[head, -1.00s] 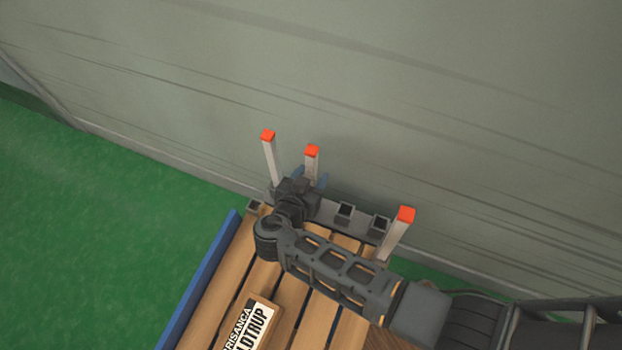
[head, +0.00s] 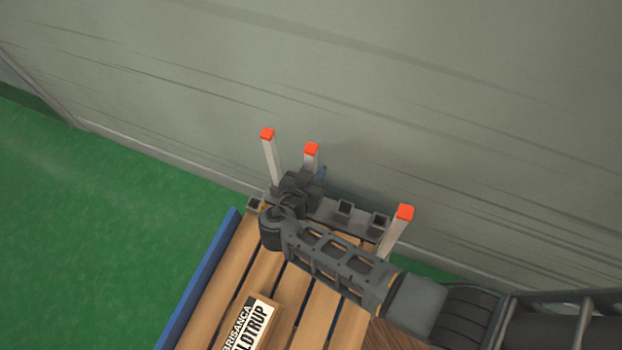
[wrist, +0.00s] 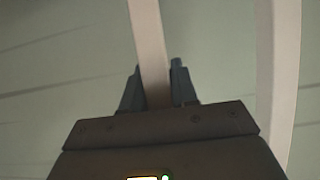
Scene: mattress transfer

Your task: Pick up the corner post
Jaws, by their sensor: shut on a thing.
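My gripper (wrist: 157,88) is shut on a pale corner post (wrist: 150,45), whose shaft runs between the two blue-grey fingers in the wrist view. In the head view this post has a red top (head: 311,149) and stands upright just beyond my gripper (head: 318,174). My wrist hides its lower part, so I cannot tell whether its foot is in a socket. A second red-topped post (head: 270,158) stands to the left, and a third (head: 397,229) to the right. Another post (wrist: 281,70) also shows at the right in the wrist view.
A slatted wooden pallet (head: 270,268) with a blue side rail (head: 197,280) lies under my arm. A labelled wooden block (head: 246,325) rests on the slats. A grey wall (head: 420,90) rises close behind. Green floor (head: 90,230) is clear at left.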

